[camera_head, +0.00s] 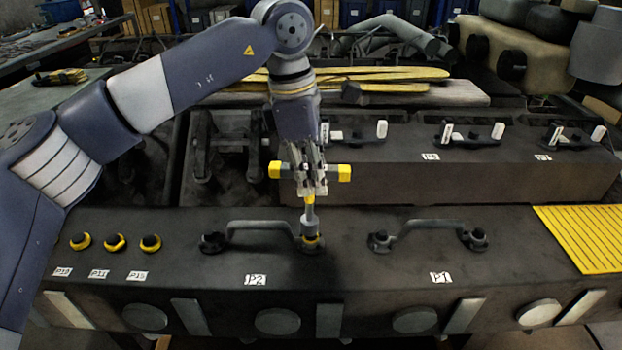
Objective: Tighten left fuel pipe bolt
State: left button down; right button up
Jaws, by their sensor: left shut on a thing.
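My left gripper (312,188) is shut on a T-handle wrench with yellow ends (343,173). The wrench stands upright, and its socket (311,229) sits over the right end of the fuel pipe (262,225) labelled P2. The bolt under the socket is hidden. The left end of this pipe has a dark bolt (213,241). A second fuel pipe (425,226), labelled P1, lies to the right with a dark bolt at each end. My right gripper is not in view.
Three yellow-ringed ports (115,242) line the left of the dark engine block (350,285). A yellow ribbed mat (585,238) lies at the right. Behind stands a raised block (450,175) with several white-tipped parts. Yellow bars (400,75) lie farther back.

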pick_arm(q)
jog(key=n+b, duration=0.1)
jog(key=n, duration=0.2)
jog(key=shift+n+t+b, duration=0.3)
jog(key=shift+n+b, duration=0.1)
jog(key=n+b, duration=0.1)
jog(key=n, duration=0.2)
jog(key=shift+n+t+b, duration=0.3)
jog(key=shift+b, duration=0.05)
jog(key=n+y+b, duration=0.1)
jog(key=n, duration=0.3)
jog(key=shift+b, duration=0.4)
jog(key=shift+n, duration=0.7)
jog(key=shift+w, duration=0.1)
jog(key=shift+f, duration=0.1)
